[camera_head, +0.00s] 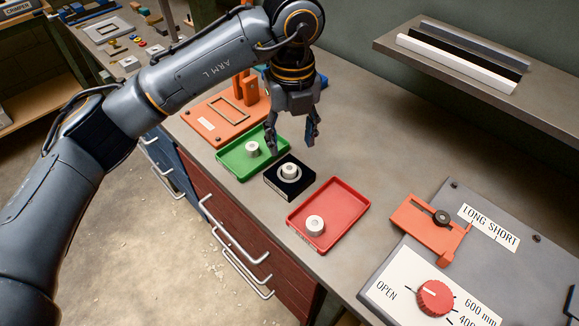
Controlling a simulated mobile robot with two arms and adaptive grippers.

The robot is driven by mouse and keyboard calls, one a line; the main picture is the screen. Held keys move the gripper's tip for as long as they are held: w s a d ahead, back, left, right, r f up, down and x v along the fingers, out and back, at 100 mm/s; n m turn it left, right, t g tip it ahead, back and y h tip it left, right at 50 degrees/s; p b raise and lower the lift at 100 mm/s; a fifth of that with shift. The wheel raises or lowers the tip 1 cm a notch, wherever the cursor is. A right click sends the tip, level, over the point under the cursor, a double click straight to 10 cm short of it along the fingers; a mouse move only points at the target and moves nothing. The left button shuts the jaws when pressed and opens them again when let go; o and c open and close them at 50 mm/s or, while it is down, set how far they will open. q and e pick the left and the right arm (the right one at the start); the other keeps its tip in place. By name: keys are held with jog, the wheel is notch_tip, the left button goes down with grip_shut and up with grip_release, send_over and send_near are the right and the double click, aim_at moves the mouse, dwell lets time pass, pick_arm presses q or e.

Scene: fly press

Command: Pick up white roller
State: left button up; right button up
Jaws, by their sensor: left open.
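Three short white cylinders with a hole in the top, roller-like, stand on the bench. One white roller (252,149) is in the green tray (228,160). Another white roller (289,171) sits in the black square block (277,190). A third white roller (315,225) is in the red tray (350,204), near its front left corner. My left gripper (293,141) is open and points down. It appears just above and behind the black block, with nothing between its fingers. My right gripper is not in view.
An orange fixture (212,118) stands behind the green tray. At the right are an orange slide (415,217) and a panel with a red knob (435,297). A shelf (400,50) with several bars overhangs the back right. The bench right of the gripper is clear.

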aim_at(290, 168)
pick_arm(q)
jog(key=shift+w+f, duration=0.15)
jog(key=shift+f, duration=0.65)
jog(key=shift+w+f, duration=0.1)
jog(key=shift+f, duration=0.25)
jog(key=shift+f+p, duration=0.35)
jog(key=shift+f, duration=0.2)
jog(key=f, duration=0.1)
jog(key=f+p, duration=0.1)
jog(key=f, duration=0.1)
jog(key=shift+a+f, duration=0.2)
jog(key=shift+f, duration=0.4)
jog(key=shift+c, duration=0.2)
jog(key=c, duration=0.9)
jog(key=shift+c, duration=0.5)
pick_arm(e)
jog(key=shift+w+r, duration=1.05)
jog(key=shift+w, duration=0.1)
